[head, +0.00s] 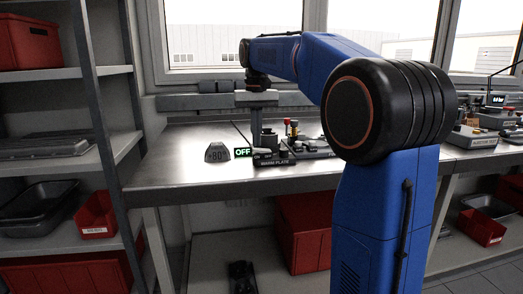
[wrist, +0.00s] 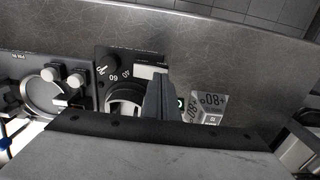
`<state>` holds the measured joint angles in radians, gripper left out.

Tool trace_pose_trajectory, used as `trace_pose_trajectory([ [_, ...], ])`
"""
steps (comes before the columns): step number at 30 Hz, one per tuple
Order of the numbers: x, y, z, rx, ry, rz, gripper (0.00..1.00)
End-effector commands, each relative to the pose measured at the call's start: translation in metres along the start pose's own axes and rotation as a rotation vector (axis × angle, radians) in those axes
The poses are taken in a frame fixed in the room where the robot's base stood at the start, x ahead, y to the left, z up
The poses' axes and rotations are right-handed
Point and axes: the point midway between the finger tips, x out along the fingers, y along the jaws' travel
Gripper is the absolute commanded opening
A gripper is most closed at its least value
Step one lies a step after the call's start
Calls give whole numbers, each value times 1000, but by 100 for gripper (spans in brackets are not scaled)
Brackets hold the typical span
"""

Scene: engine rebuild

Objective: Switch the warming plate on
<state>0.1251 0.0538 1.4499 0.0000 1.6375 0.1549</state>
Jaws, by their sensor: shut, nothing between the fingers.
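The warm plate control (head: 275,163) sits at the front edge of the steel bench, with "WARM PLATE" on its front. A switch marked with small lettering (head: 262,155) is at its left end. A lit display beside it reads OFF (head: 243,152). In the wrist view the control panel (wrist: 113,57) shows a round dial with numbers and a pale block (wrist: 150,71) by my fingers. My gripper (head: 257,138) points down over the left part of the control. In the wrist view my gripper (wrist: 157,84) is shut and empty, hiding part of the panel. Contact cannot be told.
A grey wedge marked +80° (head: 217,153) stands left of the display; the wrist view shows it right of the fingers (wrist: 210,104). Small fittings with red and yellow knobs (head: 291,128) stand behind the control. The bench's left part (head: 165,165) is clear.

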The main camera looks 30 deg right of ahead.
Motion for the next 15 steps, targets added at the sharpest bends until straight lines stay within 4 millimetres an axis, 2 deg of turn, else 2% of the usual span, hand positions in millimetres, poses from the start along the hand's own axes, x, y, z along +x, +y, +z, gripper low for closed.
trace_pose_trajectory([
  [15,6,0,0,0,-1,0,0],
])
